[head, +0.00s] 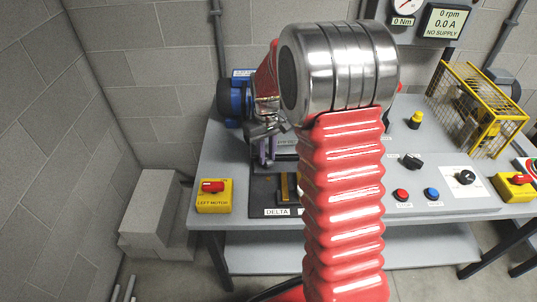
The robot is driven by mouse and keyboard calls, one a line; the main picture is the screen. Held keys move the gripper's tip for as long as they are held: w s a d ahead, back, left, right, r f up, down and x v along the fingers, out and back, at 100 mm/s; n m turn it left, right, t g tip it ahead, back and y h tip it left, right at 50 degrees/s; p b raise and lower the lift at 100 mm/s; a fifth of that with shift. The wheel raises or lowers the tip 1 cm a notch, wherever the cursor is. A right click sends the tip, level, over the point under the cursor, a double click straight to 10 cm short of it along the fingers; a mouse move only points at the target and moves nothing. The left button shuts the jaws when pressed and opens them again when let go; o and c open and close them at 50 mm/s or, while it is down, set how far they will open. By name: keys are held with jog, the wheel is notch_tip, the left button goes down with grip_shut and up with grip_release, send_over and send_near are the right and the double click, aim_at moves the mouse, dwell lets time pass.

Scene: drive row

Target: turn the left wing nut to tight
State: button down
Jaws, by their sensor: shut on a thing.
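My gripper (266,130) is partly in view behind my red ribbed arm and its metal joint. It points down at the left part of the bench, just right of the blue motor. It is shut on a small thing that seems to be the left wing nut. The nut is mostly hidden by the fingers and too small to make out, so its angle cannot be told. Below the gripper are a pale purple part (264,152) and a dark plate marked DELTA (268,202).
The blue motor (235,100) stands at the grey bench's (225,155) back left. A yellow LEFT MOTOR switch box (214,197) with a red knob is at the front left. Knobs, buttons and a yellow cage (470,100) are on the right. My arm hides the bench's middle.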

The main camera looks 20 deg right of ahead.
aim_at(267, 157)
jog(key=m, duration=0.6)
jog(key=shift+w+a, duration=0.1)
jog(key=shift+a, duration=0.05)
jog(key=m, duration=0.5)
jog(key=shift+d+m, duration=0.25)
jog(key=shift+m, duration=0.05)
jog(key=c, duration=1.6)
grip_release()
jog(key=shift+a+r, duration=0.1)
notch_tip(267, 157, up, 14)
jog(key=shift+f, duration=0.25)
